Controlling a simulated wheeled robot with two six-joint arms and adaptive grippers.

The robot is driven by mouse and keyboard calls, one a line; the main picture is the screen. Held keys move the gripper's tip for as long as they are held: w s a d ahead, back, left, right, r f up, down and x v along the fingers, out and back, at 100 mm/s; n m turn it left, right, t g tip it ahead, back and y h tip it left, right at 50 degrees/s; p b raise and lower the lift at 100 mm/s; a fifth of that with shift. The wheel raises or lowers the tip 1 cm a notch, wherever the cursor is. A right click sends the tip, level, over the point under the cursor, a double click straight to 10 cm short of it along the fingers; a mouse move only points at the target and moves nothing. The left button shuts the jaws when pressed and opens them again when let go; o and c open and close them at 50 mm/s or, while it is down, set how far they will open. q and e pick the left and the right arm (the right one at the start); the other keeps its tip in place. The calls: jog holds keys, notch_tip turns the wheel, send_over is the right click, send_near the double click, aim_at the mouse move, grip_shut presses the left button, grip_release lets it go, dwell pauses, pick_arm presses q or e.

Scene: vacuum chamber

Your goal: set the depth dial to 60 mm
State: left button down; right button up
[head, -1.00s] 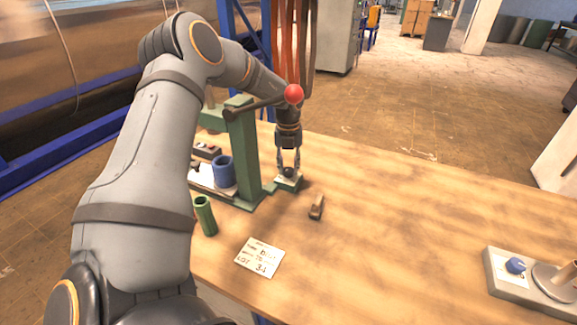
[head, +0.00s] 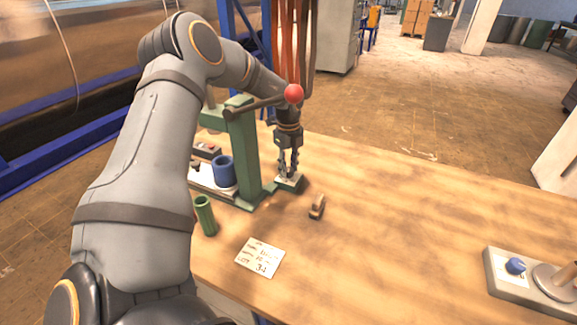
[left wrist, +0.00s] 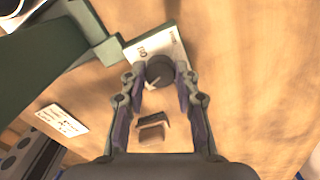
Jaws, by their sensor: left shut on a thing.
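The depth dial (left wrist: 159,71) is a dark round knob on a white scale plate (left wrist: 163,45), seen in the left wrist view. Part of a printed number shows on the plate, but I cannot read the setting for sure. In the head view the dial's small base (head: 289,185) sits at the foot of the green press (head: 243,155). My left gripper (head: 288,172) points down over it, and in the left wrist view its fingers (left wrist: 160,82) are shut on the dial from both sides. In the head view the fingers mostly hide the knob. My right gripper is not in view.
A press lever with a red ball (head: 293,94) is close to my left wrist. A small brown block (head: 317,207), a written card (head: 260,259), a green tube (head: 205,215) and a blue cup (head: 223,171) stand nearby. The table's middle is clear.

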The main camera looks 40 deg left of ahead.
pick_arm(q)
jog(key=n, duration=0.4)
jog(key=shift+n, duration=1.8)
jog(key=c, duration=1)
grip_release()
